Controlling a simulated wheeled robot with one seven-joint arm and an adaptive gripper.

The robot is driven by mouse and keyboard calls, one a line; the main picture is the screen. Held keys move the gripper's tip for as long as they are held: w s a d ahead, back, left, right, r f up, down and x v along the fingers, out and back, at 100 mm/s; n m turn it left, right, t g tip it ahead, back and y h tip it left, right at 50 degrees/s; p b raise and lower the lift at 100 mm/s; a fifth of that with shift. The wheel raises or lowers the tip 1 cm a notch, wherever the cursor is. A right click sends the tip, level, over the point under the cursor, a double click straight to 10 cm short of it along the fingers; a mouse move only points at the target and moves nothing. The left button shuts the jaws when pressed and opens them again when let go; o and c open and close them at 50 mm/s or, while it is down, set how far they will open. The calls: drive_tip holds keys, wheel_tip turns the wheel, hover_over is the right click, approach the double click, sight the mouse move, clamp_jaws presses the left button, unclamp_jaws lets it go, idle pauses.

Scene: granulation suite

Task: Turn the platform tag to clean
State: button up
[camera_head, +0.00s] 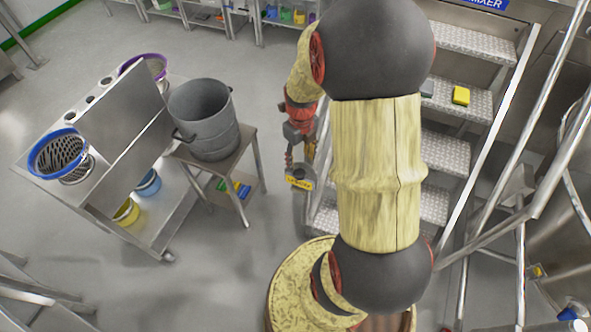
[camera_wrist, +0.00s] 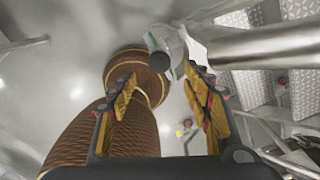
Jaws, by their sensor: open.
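Beyond the fingertips a short grey cylinder with a dark end (camera_wrist: 158,61) sits beside a pale piece. I cannot tell for certain whether these belong to the tag.
Metal steps (camera_head: 448,160) with a yellow block (camera_head: 461,95) stand right of my arm. A grey bucket (camera_head: 205,118) sits on a small table at left, next to a steel trolley (camera_head: 98,200). The floor between table and steps is clear.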

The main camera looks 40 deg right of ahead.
sight(299, 173)
wheel_tip(299, 173, down, 8)
drive_tip(key=shift+a+r+b, duration=0.1)
drive_tip(key=shift+r+b, duration=0.1)
drive_tip(key=shift+b, duration=0.8)
drive_tip(key=c, duration=1.1)
drive_tip(key=shift+c, duration=0.3)
